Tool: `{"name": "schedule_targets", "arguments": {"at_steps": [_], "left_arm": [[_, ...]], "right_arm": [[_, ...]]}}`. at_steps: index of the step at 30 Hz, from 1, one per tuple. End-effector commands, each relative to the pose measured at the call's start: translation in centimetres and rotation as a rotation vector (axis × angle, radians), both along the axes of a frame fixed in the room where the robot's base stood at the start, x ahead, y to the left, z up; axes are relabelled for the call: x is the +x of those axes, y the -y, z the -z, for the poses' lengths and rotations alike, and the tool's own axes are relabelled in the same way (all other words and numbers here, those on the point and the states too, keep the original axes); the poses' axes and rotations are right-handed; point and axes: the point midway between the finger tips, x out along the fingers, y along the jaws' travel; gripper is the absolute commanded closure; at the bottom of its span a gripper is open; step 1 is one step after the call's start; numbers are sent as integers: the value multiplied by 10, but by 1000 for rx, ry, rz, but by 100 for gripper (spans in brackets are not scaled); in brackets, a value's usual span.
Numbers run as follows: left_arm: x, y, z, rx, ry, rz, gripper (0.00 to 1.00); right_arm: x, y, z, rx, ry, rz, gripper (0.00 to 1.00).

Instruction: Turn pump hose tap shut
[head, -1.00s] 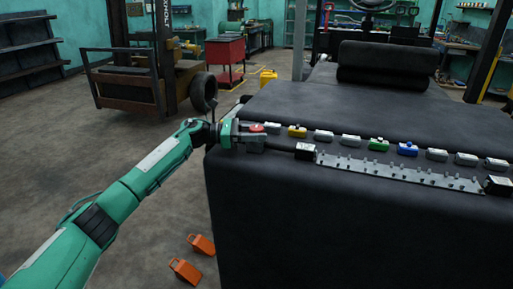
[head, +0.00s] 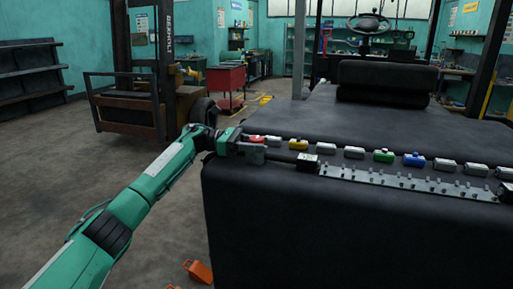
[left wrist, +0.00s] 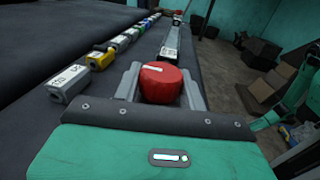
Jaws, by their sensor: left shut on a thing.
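A red knob (left wrist: 161,82) with a small white mark sits between the two grey fingers of my left gripper (left wrist: 160,90) in the left wrist view. My left gripper is shut on this knob. In the head view my left gripper (head: 245,146) is at the left front corner of a black-covered bench, and a little of the red knob (head: 257,139) shows beside it. A dark pipe (head: 282,156) runs right from there to a small black box (head: 306,162). Any tap body or hose under the knob is hidden. My right gripper is out of view.
Several small blocks line the black-covered bench (head: 260,210), including a yellow one (head: 298,144), a green one (head: 383,156) and a blue one (head: 414,160). A studded grey strip (head: 405,181) lies in front. An orange chock (head: 198,271) is on the floor.

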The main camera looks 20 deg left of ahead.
Motion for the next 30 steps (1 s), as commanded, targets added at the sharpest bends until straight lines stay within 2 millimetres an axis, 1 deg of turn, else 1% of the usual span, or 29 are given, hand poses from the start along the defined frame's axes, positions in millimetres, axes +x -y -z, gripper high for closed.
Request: {"name": "schedule_targets", "arguments": {"at_steps": [4, 16, 17, 19, 20, 27, 30], "left_arm": [[0, 0, -2, -4, 1, 4, 82], [0, 0, -3, -4, 2, 5, 82], [0, 0, -3, -4, 2, 5, 53], [0, 0, -3, -4, 2, 5, 39], [0, 0, -3, -3, 2, 5, 38], [0, 0, -1, -2, 1, 5, 38], [0, -4, -1, -1, 1, 5, 38]], "right_arm": [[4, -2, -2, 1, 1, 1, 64], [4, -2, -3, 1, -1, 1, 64], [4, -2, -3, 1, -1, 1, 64], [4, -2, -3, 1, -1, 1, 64], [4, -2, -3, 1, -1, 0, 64], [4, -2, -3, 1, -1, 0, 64], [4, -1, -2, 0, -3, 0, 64]]}}
